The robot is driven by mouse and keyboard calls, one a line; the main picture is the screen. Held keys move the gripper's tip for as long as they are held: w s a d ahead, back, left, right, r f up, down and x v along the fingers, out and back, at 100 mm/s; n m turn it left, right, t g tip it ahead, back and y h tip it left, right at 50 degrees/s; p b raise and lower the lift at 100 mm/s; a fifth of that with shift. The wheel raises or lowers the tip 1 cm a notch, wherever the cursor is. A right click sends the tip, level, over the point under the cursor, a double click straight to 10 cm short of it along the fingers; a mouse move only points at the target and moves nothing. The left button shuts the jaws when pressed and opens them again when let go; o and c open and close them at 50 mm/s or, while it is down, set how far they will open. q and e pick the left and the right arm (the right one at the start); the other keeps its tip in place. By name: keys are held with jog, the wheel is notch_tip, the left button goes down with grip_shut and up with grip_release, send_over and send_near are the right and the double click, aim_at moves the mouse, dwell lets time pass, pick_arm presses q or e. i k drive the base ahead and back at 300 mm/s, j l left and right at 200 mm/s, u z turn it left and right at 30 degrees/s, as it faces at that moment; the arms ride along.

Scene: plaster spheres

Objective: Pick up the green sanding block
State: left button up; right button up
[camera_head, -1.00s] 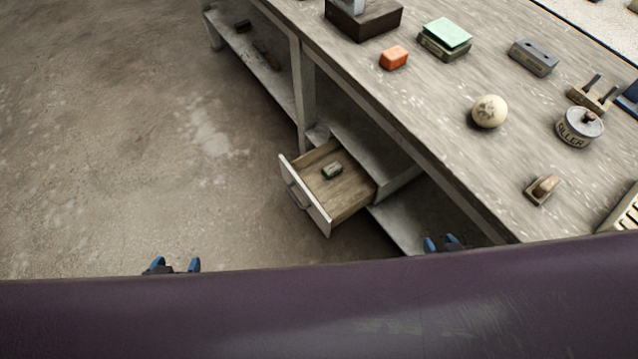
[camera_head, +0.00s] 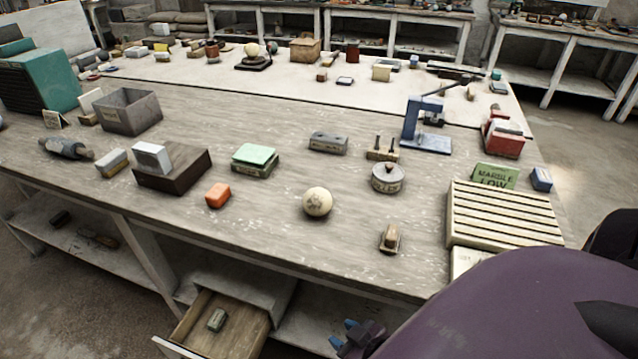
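A small grey-green block (camera_head: 217,320) lies in the open wooden drawer (camera_head: 238,337) under the workbench, apart from its walls. A pale green slab (camera_head: 255,154) also lies on a darker green box-like block on the benchtop; I cannot tell from looks alone which is the sanding block. My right gripper (camera_head: 352,334) is low at the bottom edge, right of the drawer and in front of the bench, away from both. Its blue fingers look apart with nothing between them; its arm is partly hidden. My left gripper is out of view.
The bench's front edge overhangs the drawer.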

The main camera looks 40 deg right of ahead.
aim_at(217, 319)
jog(key=z, duration=1.85)
jog(key=u, duration=1.6)
jog(key=i+j+z, duration=0.1)
jog(key=j, duration=0.25)
jog(key=i+j+z, duration=0.1)
jog(key=i+j, duration=0.15)
jog(key=i+j+z, duration=0.1)
jog(key=j, duration=0.4)
jog(key=i+j+z, duration=0.1)
jog(key=j, duration=0.25)
